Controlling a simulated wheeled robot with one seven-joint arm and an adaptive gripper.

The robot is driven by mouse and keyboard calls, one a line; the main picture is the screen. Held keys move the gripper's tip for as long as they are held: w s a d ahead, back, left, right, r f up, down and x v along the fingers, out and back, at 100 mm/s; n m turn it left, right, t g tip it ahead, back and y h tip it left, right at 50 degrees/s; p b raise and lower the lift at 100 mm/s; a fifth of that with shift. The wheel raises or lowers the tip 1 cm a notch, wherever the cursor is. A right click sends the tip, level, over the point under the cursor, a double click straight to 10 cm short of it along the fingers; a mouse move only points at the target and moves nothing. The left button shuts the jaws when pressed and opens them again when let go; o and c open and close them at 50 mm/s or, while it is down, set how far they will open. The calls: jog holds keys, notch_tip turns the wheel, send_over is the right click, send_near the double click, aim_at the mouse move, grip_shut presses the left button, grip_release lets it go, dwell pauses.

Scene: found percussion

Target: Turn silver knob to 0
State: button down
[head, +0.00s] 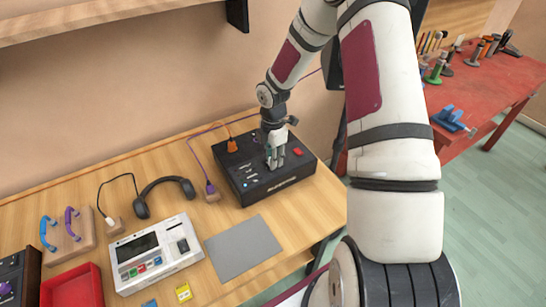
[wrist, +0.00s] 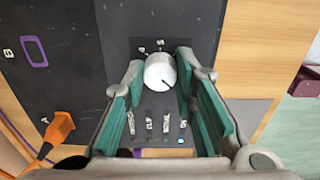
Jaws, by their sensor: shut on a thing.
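A black box (head: 300,170) with a red button and printed marks lies on the wooden table. My gripper (head: 275,163) points down onto its top. In the wrist view the silver knob (wrist: 160,72) is a pale round cap between my green-padded fingers, which are shut on it. A dark pointer line on the knob runs toward the lower right. Small white marks show just above the knob, too small to read surely. In the head view the fingers hide the knob.
An orange plug (head: 232,146) with a cable sits at the box's back edge. A purple plug (head: 210,187) stands left of it. A grey mat (head: 243,248), white device (head: 190,258), headphones (head: 142,208) and red tray (head: 73,288) lie on the wooden table. A red bench (head: 490,95) stands at right.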

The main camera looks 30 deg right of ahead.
jog(key=c, duration=1.3)
grip_release()
notch_tip(320, 180, up, 12)
